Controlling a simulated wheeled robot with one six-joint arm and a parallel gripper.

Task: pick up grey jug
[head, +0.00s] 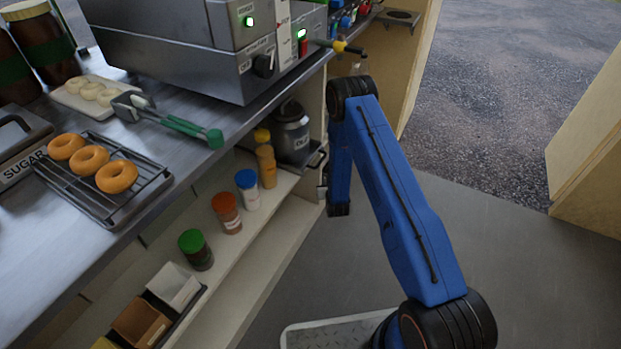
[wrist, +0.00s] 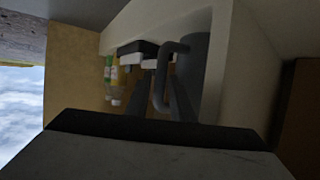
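The grey jug (head: 292,136), with a dark lid and a label, stands upright on the shelf under the counter, at its far end. In the wrist view its grey side (wrist: 196,70) is close ahead, with its looped handle (wrist: 160,80) towards me. My gripper (head: 318,163) is at the shelf's open side, right beside the jug, and partly hidden by my arm. In the wrist view my gripper's dark fingers (wrist: 163,88) stand apart, with the handle seemingly between them. Whether they touch it is too dark to tell.
Shelf bottles with orange (head: 266,165), blue (head: 247,188), red (head: 227,212) and green (head: 195,248) colours line up nearer me. The counter above holds a doughnut rack (head: 110,215) and tongs (head: 180,125). A shelf wall (wrist: 255,75) is close on the right in the wrist view. The floor (head: 480,260) is clear.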

